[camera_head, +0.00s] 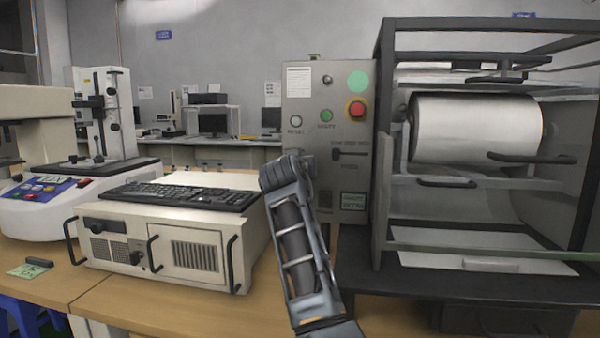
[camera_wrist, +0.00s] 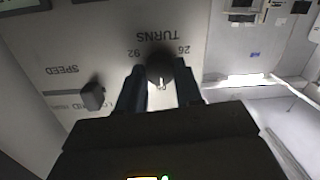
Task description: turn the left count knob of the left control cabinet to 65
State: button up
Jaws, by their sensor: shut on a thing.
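The grey control cabinet (camera_head: 298,110) stands in the middle of the head view, left of the black-framed roller machine. In the wrist view its panel (camera_wrist: 110,25) appears upside down. A dark round knob (camera_wrist: 160,67) sits below the word TURNS, with numbers printed on both sides and a small pale mark on its lower part. My gripper (camera_wrist: 160,82) has one finger on each side of this knob and is shut on it. In the head view my arm's wrist hides the knob and the fingers. The exact setting cannot be read.
A dark speed lever (camera_head: 345,152) is close to the right of my wrist; it also shows in the wrist view (camera_wrist: 92,95). A red button (camera_head: 357,110) is above. A beige computer case (camera_head: 165,235) with a keyboard (camera_head: 180,195) is left. The roller machine (camera_head: 383,150) blocks the right.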

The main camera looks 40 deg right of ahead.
jog(key=shift+f+m, duration=0.15)
jog(key=shift+m, duration=0.25)
jog(key=o, duration=1)
jog(key=shift+o, duration=0.2)
jog(key=v, duration=0.7)
jog(key=shift+s+a, duration=0.3)
jog(key=shift+a, duration=0.1)
